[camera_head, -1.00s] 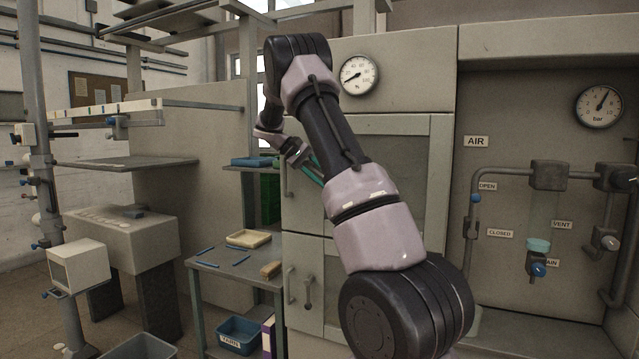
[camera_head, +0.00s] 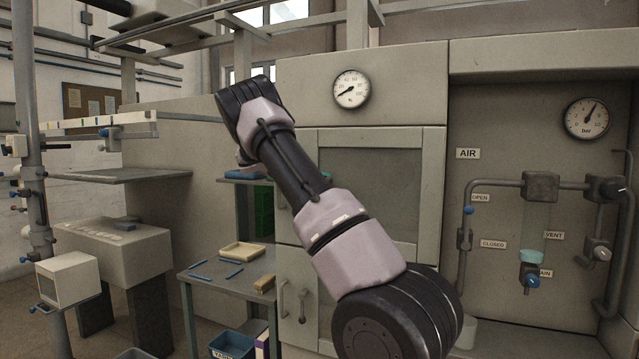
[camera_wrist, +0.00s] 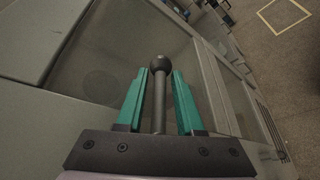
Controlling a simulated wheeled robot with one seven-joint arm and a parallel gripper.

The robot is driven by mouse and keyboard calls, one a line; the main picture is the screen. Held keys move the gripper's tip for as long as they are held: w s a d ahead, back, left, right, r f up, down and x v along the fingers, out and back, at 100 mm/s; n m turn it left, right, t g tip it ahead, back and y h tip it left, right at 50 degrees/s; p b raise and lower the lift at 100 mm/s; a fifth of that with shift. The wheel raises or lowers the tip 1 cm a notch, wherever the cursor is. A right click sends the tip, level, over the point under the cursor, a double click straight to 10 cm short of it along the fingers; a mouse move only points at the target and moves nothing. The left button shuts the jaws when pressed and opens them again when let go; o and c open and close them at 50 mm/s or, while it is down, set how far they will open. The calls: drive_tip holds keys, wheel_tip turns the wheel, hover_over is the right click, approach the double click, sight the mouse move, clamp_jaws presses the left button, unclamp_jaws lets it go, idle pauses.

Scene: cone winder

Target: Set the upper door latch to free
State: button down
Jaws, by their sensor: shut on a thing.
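The upper door (camera_head: 425,180) of the grey cabinet is a framed panel behind my arm in the head view, and it looks shut. In the wrist view a dark lever with a ball end, which I take to be the upper door latch (camera_wrist: 160,64), stands between the teal fingers of my gripper (camera_wrist: 159,88). My gripper is shut on this lever, with the ball near the fingertips. In the head view my arm hides the gripper and the latch, so the latch's setting cannot be told there.
The lower door has a handle (camera_head: 283,298) and a latch lever (camera_head: 302,305). A side table (camera_head: 225,285) with a cream tray (camera_head: 243,251) stands left of the cabinet. The air panel with valves and a pressure gauge (camera_head: 587,118) is at the right.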

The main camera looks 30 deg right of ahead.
drive_tip(key=c, duration=0.8)
unclamp_jaws()
drive_tip(key=shift+c, duration=0.2)
wheel_tip(320, 180, up, 10)
drive_tip(key=shift+r, duration=0.1)
